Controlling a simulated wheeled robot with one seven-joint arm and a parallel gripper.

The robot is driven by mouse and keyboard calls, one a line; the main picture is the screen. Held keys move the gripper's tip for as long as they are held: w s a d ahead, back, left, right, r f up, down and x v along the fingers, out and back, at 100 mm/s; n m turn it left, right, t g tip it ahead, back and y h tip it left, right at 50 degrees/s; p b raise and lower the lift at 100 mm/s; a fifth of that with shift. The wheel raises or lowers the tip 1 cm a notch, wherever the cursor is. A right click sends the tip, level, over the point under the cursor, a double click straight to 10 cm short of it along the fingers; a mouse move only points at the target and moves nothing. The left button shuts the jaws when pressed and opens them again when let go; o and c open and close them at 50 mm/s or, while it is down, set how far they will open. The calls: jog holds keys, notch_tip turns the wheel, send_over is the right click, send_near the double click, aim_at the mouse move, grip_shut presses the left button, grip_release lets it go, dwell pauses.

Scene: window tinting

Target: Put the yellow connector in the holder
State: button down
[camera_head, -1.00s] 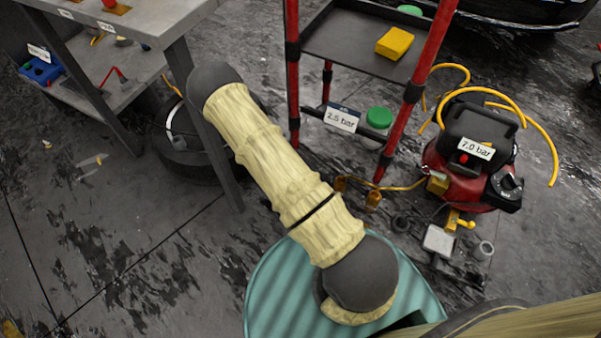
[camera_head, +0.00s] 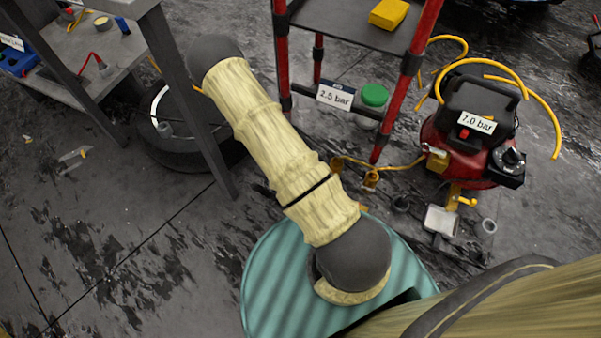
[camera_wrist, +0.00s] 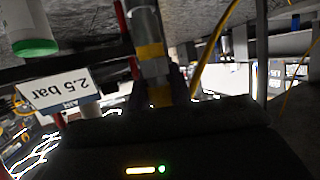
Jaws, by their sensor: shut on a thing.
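In the wrist view, my gripper (camera_wrist: 160,88) is shut on the yellow connector (camera_wrist: 152,52), a grey metal fitting with yellow bands that runs up to the top edge of the picture. The fingers are dark and hard to make out. In the head view neither my gripper nor the held connector can be made out. I cannot tell which thing is the holder.
A red and black compressor (camera_head: 474,135) marked 7.0 bar stands at the right with yellow hoses. A 2.5 bar sign (camera_head: 335,96) and a green-lidded jar (camera_head: 374,96) sit on the cart's lower level. A tyre (camera_head: 180,150) lies under the workbench at left. Open floor spreads at lower left.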

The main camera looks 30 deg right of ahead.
jog(key=s+d+f+m+g+h+b, duration=0.3)
jog(key=d+f+m+g, duration=0.1)
jog(key=f, duration=0.2)
jog(key=s+d+f+m+g+h+b, duration=0.3)
jog(key=d+f+m+g+h+b, duration=0.1)
jog(key=f+m, duration=0.1)
jog(key=shift+s+f+m+g, duration=0.3)
jog(key=shift+s+f, duration=0.05)
jog(key=shift+f, duration=0.3)
jog(key=shift+f+b, duration=0.1)
jog(key=shift+b, duration=0.2)
notch_tip(320, 180, down, 6)
jog(key=b, duration=0.3)
jog(key=shift+b, duration=0.4)
jog(key=shift+f+b, duration=1.2)
jog(key=shift+f, duration=0.7)
jog(key=shift+f, duration=0.15)
